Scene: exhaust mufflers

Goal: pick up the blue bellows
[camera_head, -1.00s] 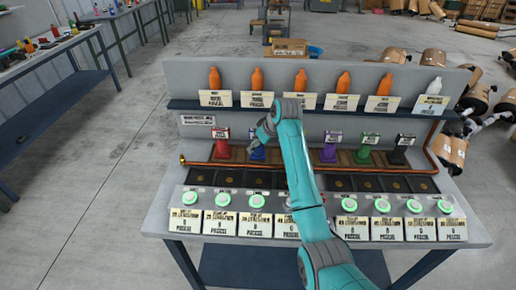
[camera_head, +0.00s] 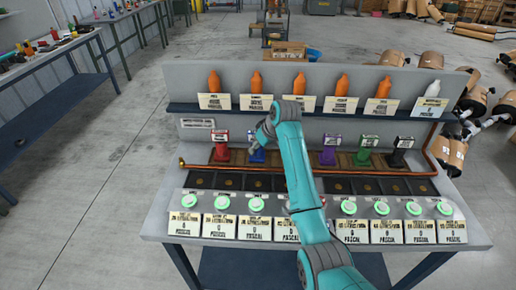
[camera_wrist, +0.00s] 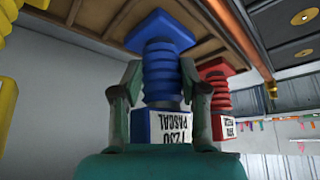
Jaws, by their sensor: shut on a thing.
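The blue bellows (camera_wrist: 158,68) stands between my two fingers in the wrist view, with a ribbed middle, a square blue flange and a block with a white label reading 1250 Pascal. My gripper (camera_wrist: 160,90) is shut on it, one finger on each side. The flange appears to be at the wooden strip; I cannot tell whether there is a gap. In the head view the blue bellows (camera_head: 257,156) is mostly hidden by my gripper (camera_head: 262,142).
A red bellows (camera_head: 221,153) stands close on the left, with purple (camera_head: 328,156), green (camera_head: 364,157) and black ones on the right. Above is a shelf (camera_head: 180,107) with orange bottles. A copper pipe (camera_head: 200,167) and several green buttons lie in front.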

